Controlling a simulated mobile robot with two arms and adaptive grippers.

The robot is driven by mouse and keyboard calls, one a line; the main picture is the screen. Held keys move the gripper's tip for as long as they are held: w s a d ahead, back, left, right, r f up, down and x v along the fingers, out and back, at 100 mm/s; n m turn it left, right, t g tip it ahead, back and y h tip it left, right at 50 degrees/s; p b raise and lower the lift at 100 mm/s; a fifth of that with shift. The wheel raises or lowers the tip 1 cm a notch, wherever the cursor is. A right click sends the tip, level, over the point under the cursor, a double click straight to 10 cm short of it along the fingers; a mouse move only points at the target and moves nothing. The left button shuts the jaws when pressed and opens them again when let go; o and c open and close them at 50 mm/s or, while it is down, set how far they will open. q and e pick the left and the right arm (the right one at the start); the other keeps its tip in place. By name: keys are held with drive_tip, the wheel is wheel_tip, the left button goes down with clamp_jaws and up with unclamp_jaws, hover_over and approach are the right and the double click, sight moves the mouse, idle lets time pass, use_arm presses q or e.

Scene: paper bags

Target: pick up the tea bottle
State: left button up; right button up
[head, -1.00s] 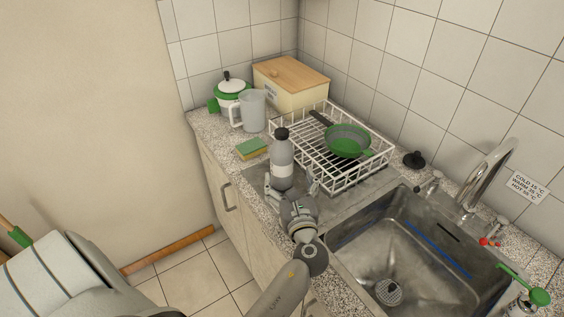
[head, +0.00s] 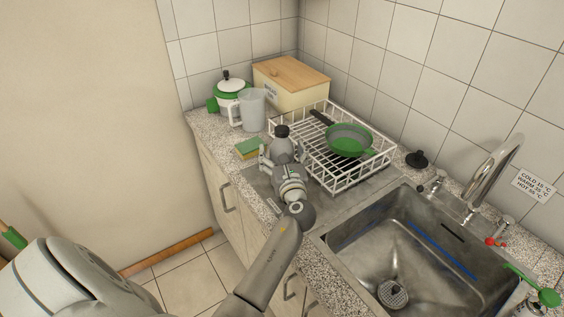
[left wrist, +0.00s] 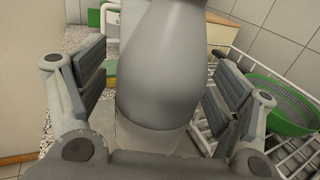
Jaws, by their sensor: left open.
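The tea bottle (head: 282,147) is grey with a black cap and stands upright on the metal drainboard beside the dish rack. My left gripper (head: 283,156) reaches it from the front and hides its lower part in the head view. In the left wrist view the bottle (left wrist: 160,70) fills the middle, between the two open fingers of the left gripper (left wrist: 160,95). A gap shows between the bottle and the left finger; on the right the finger is very near, and I cannot tell if it touches. My right gripper is not in view.
A sponge (head: 249,148), a clear jug (head: 252,110), a green-white pot (head: 231,90) and a bread box (head: 290,85) are behind. The sink (head: 400,240) is at the front right.

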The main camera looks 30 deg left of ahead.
use_arm(q)
drive_tip(key=shift+s, duration=0.1)
drive_tip(key=shift+c, duration=0.3)
drive_tip(key=shift+d+r, duration=0.1)
drive_tip(key=shift+c, duration=1.1)
drive_tip(key=c, duration=1.2)
drive_tip(key=shift+c, duration=1.1)
drive_tip(key=shift+r, duration=0.1)
